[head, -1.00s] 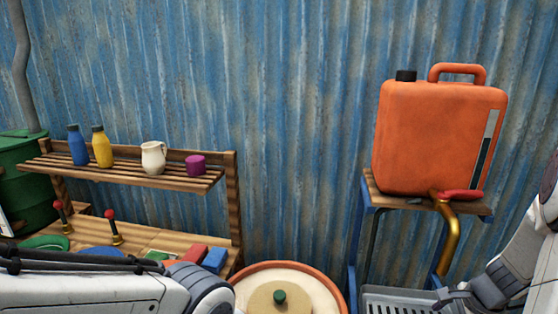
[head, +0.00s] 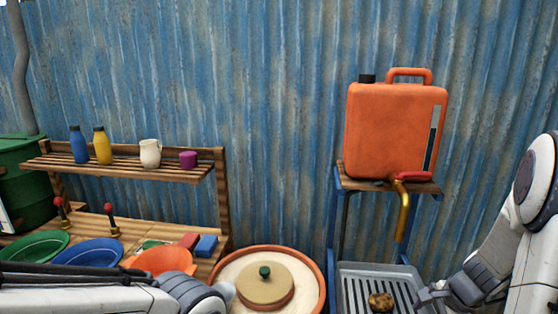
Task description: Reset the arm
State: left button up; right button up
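My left arm reaches in along the bottom left in the head view, in front of the colored pans; its gripper does not show. My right arm comes in from the right edge and bends down to the lower right. Its dark gripper (head: 428,298) is low, beside the right part of the grey drip tray (head: 346,270). I cannot tell whether its fingers are apart. A small brown lump (head: 381,302) lies on the tray's grate, left of that gripper and apart from it.
An orange canister (head: 394,130) with a brass spout (head: 402,215) stands on a stand above the tray. A round lidded tub (head: 322,283) is at bottom center. A wooden shelf (head: 120,170) holds bottles, a jug and a purple cup. Green, blue and orange pans sit below.

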jog(key=s+a+r+n+g+y, duration=0.1)
jog(key=s+a+r+n, duration=0.15)
jog(key=a+n, duration=0.7)
jog(key=s+a+r+n+g, duration=0.1)
jog(key=a+r+n, duration=0.3)
jog(key=a, duration=1.1)
jog(key=s+a+r+n, duration=0.1)
jog(key=s+a+n, duration=0.3)
jog(key=s+n, duration=0.2)
jog(key=s+a+r+n+g+h, duration=0.1)
jog(key=s+a+r+n, duration=0.1)
jog(key=s+a+n, duration=0.2)
jog(key=s+n, duration=0.3)
jog(key=s, duration=0.1)
jog(key=shift+s+a+r, duration=0.15)
jog(key=shift+a+r, duration=0.15)
jog(key=shift+a, duration=0.1)
jog(key=shift+n, duration=0.25)
